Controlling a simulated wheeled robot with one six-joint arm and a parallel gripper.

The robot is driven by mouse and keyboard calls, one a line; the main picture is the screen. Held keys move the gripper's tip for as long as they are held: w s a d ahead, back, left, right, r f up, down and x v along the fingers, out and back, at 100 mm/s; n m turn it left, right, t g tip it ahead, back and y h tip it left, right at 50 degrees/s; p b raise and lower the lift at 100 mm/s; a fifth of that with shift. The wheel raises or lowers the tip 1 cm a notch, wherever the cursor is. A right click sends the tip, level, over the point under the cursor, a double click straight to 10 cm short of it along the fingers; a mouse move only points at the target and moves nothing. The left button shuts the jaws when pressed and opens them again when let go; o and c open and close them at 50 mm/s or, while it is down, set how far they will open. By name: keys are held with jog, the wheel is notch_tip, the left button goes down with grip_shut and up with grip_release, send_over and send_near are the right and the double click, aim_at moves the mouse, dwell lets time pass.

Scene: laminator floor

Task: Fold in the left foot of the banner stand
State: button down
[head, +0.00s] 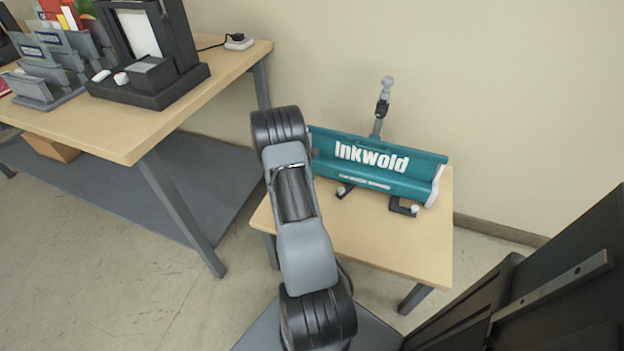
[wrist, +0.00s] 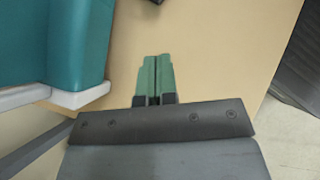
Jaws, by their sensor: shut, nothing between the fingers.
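The banner stand (head: 375,165) is a long teal case marked "Inkwold", lying on a small wooden table (head: 350,236). Two dark feet with pale tips jut out from under its front: the left foot (head: 345,190) beside my arm and the right foot (head: 402,207). My arm covers the case's left end. My gripper is hidden in the head view. In the wrist view my gripper (wrist: 155,78) has its green fingertips together, empty, over bare tabletop. There the teal case (wrist: 60,45) and a pale end cap (wrist: 78,96) lie to its left, apart from it.
A larger workbench (head: 130,140) with a black device (head: 150,75) and grey holders stands at the left. A jointed grey-and-black post (head: 382,105) rises behind the case. A dark cabinet (head: 570,275) stands at the lower right. The small table's front is clear.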

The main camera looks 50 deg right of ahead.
jog(key=b, duration=0.2)
send_near(339, 193)
jog(key=f, duration=0.3)
jog(key=shift+s+a+f, duration=0.1)
jog(key=shift+a+f, duration=0.05)
jog(key=shift+a, duration=0.1)
jog(key=shift+s+d, duration=0.7)
jog(key=shift+s, duration=0.1)
jog(key=shift+s+d+f, duration=0.1)
jog(key=shift+s+d, duration=0.25)
jog(key=shift+s, duration=0.1)
jog(key=shift+s+d, duration=0.15)
